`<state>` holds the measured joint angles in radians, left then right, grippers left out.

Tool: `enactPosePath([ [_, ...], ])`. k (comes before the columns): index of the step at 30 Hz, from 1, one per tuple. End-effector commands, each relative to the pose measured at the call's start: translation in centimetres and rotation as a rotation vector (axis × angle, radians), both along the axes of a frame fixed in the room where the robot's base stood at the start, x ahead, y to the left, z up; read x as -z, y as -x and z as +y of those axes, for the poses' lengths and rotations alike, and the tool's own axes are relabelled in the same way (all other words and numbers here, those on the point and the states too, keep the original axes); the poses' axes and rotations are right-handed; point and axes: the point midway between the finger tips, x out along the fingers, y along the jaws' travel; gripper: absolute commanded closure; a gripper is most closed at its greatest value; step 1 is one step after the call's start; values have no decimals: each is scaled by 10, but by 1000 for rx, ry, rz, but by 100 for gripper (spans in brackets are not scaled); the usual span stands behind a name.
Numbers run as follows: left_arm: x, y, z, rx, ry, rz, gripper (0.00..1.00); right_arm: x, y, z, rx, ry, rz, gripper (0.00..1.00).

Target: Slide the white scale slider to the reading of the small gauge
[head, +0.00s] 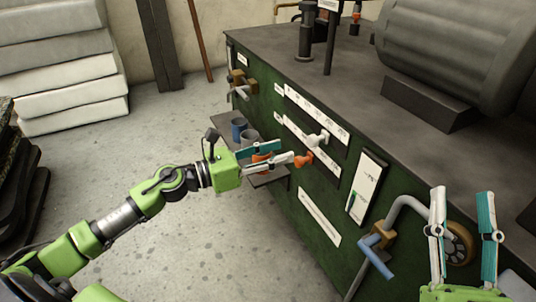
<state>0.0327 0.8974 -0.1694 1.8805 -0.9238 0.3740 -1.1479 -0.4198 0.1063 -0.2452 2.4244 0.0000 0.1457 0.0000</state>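The white slider (318,139) sits on the upper of two long white scale strips (317,110) on the green machine front. An orange slider (304,160) sits just below it, on the lower strip. My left gripper (287,150) is open, its teal and white fingers apart. Its white fingertip is close to the orange slider; I cannot tell whether they touch. The white slider is just beyond the fingertips to the right. My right gripper (462,192) is open and empty, fingers up, at the lower right. I cannot make out a small gauge or any reading.
A white upright panel (368,185) with a green marker is right of the sliders. A bent grey pipe with a blue handle (376,257) stands out below it. A small shelf (270,178) with cups is beside my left gripper. Open floor (190,245) lies left.

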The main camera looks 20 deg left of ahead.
Motion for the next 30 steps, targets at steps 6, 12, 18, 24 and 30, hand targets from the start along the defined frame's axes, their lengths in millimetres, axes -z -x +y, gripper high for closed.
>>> enactPosePath([
  [6, 1, 14, 12, 0, 0, 1, 60, 0, 0, 0, 0, 0, 0, 60],
  [12, 0, 18, 15, 1, 0, 0, 60, 0, 0, 0, 0, 0, 0, 60],
  [18, 0, 17, 15, 0, -1, -1, 60, 0, 0, 0, 0, 0, 1, 60],
  [24, 0, 17, 15, 0, -1, -1, 60, 0, 0, 0, 0, 0, 0, 60],
  [30, 0, 17, 15, 0, -1, 1, 60, 0, 0, 0, 0, 0, 0, 60],
])
